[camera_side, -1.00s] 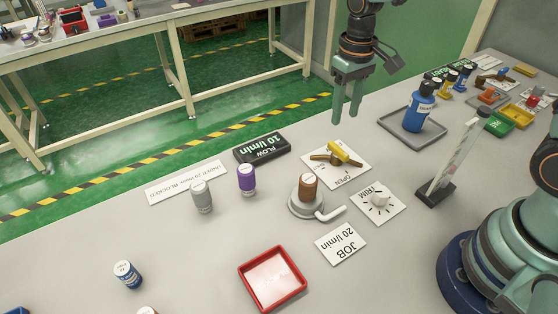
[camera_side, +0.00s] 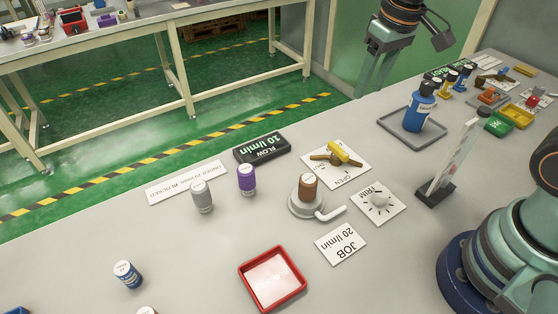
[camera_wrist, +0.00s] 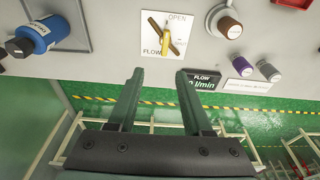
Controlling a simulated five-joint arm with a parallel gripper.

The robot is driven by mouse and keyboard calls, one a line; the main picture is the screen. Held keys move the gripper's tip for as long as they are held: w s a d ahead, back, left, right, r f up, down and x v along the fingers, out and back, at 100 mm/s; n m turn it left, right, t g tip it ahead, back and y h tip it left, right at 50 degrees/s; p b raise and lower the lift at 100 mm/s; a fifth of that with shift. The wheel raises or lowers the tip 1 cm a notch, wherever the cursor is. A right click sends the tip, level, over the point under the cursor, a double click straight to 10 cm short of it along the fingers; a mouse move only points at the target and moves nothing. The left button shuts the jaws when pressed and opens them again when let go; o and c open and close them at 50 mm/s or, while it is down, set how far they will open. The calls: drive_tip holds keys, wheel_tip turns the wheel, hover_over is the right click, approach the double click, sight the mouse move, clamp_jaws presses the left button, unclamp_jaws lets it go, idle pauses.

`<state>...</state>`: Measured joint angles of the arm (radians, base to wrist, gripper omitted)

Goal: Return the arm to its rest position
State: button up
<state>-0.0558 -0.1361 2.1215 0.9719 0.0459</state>
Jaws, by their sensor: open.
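My gripper (camera_side: 366,85) is at the upper right of the side view, raised beyond the far edge of the bench. In the wrist view my gripper (camera_wrist: 155,78) has its two fingers spread apart with nothing between them. The bench top shows ahead of the fingertips there. My arm's base stands at the lower right of the side view.
A brown column (camera_side: 308,187) stands on a round grey base beside the yellow-handled valve (camera_side: 343,153). Purple (camera_side: 246,179) and grey (camera_side: 201,196) columns stand left. A blue bottle (camera_side: 419,110) sits on a grey tray (camera_side: 390,122). A red tray (camera_side: 250,286) lies in front.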

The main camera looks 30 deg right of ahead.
drive_tip(key=s+d+r+t, duration=0.2)
drive_tip(key=s+r+t, duration=0.1)
drive_tip(key=s, duration=0.4)
drive_tip(key=shift+r, duration=0.35)
